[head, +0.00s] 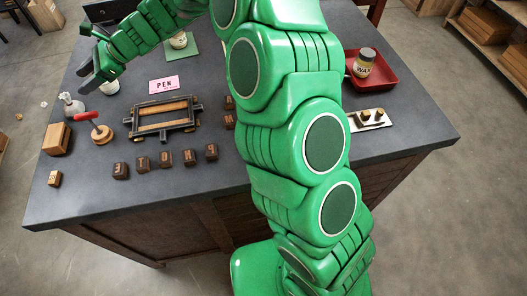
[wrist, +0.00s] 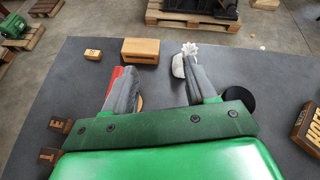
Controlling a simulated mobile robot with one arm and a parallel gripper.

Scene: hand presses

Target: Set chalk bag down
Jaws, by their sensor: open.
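The chalk bag (head: 72,104) is a small white pouch with a gathered neck. It sits upright on the grey tabletop near the left edge in the head view. In the wrist view the bag (wrist: 179,66) shows at the tip of the right finger, partly hidden by it. My gripper (head: 93,74) is over the table's left side, just above and right of the bag in the picture. In the wrist view my gripper (wrist: 157,76) has its two grey fingers spread apart with nothing between them. Whether the right finger touches the bag, I cannot tell.
A wooden block (head: 57,138), a small wooden cube (head: 55,178) and a red-handled tool (head: 101,132) are near the bag. A dark press frame (head: 163,119), a pink PEN card (head: 164,84) and letter blocks fill the middle. A red tray (head: 386,78) is at right.

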